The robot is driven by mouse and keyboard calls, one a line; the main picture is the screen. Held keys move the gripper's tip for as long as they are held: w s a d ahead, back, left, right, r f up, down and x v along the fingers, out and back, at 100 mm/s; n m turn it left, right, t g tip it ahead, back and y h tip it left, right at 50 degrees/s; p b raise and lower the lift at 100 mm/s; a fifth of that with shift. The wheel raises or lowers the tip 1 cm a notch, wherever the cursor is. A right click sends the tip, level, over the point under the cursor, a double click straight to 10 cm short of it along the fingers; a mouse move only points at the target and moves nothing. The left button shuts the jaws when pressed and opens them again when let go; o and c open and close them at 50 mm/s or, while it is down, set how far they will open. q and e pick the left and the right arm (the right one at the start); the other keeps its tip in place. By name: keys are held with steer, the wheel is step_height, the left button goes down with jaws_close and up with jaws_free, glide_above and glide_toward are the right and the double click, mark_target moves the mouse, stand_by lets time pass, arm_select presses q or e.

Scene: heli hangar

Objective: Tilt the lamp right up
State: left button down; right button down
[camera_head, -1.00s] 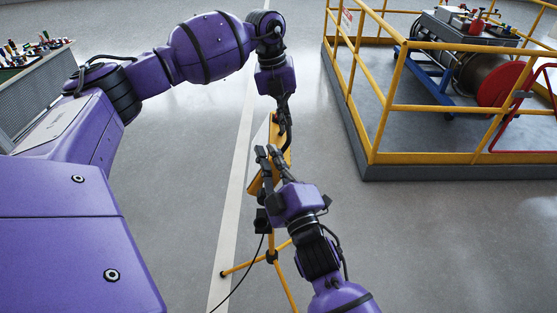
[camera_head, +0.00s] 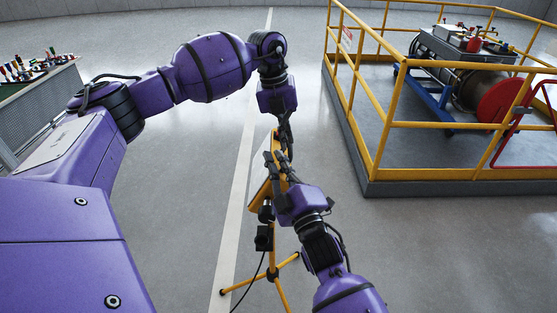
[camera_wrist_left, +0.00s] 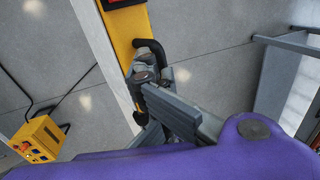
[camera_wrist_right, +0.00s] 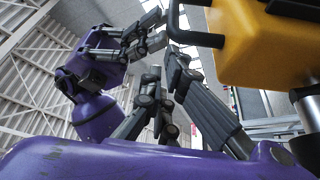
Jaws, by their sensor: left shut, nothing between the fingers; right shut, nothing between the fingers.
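The lamp (camera_head: 261,193) is a yellow work light with a pale face on a thin yellow tripod, which stands upright. Its head looks steeply tilted, but my grippers partly cover it. My left gripper (camera_head: 285,148) is shut and empty at the far upper edge of the head, by a black handle (camera_wrist_left: 151,50) in the left wrist view. My right gripper (camera_head: 274,163) is shut and empty beside the near side of the head. In the right wrist view the yellow housing (camera_wrist_right: 265,50) is close at upper right. I cannot tell whether either gripper touches it.
A yellow railing (camera_head: 440,126) on a grey base encloses machinery at the right. A grey cart (camera_head: 48,105) with tools stands far left. A black cable (camera_head: 249,283) trails from the lamp. A yellow control box (camera_wrist_left: 38,140) shows in the left wrist view.

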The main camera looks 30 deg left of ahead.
steer(key=shift+w+d+f+m, duration=0.4)
steer(key=shift+d, duration=0.2)
arm_select(q)
steer(key=c, duration=1.8)
jaws_free()
steer(key=shift+c, duration=0.2)
